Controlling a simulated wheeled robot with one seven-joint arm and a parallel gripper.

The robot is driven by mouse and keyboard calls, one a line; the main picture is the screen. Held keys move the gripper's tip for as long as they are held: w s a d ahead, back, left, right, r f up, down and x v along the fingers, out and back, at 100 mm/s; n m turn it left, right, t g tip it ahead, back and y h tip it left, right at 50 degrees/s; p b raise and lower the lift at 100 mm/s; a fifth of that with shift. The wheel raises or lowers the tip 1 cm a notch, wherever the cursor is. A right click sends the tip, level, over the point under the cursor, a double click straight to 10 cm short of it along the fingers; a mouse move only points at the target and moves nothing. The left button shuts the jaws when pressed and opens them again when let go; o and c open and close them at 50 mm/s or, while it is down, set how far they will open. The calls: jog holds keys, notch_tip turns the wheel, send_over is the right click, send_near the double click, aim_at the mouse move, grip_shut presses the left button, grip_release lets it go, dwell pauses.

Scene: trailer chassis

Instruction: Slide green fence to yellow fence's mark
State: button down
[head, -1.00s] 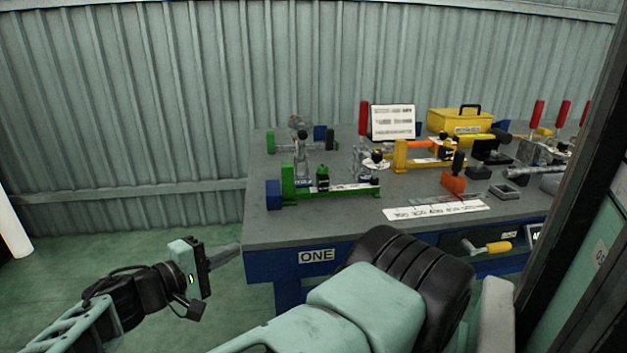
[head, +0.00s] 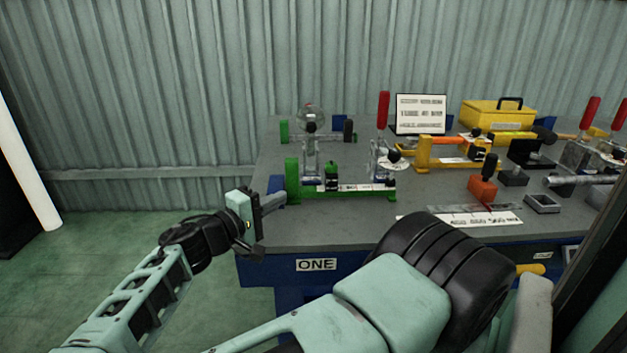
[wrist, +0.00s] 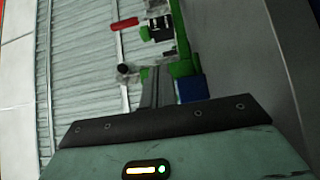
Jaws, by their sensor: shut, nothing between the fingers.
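The green fixture (head: 350,194) stands at the table's left front, with a tall green end plate (head: 291,180) and a pale scale strip along its rail. A small green block with black parts (head: 332,178) sits on that rail; I take it for the green fence. The yellow fixture (head: 424,153) stands behind and to the right, with a black-knobbed part (head: 478,150) near its right end. Its mark is too small to read. My gripper (head: 274,201) is shut and empty, just left of the green fixture's end. In the wrist view its fingers (wrist: 157,88) point toward green parts (wrist: 183,62) beside a blue block (wrist: 190,86).
Clear toggle clamps with red handles (head: 383,110) stand behind the rails. A white printed strip (head: 460,219) and an orange block (head: 482,189) lie toward the front. A sign (head: 420,114) and yellow toolbox (head: 497,115) are at the back. Floor left of the table is free.

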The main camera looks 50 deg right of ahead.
aim_at(331, 180)
jog(key=d, duration=0.8)
jog(key=s+d, duration=0.1)
jog(key=d, duration=0.3)
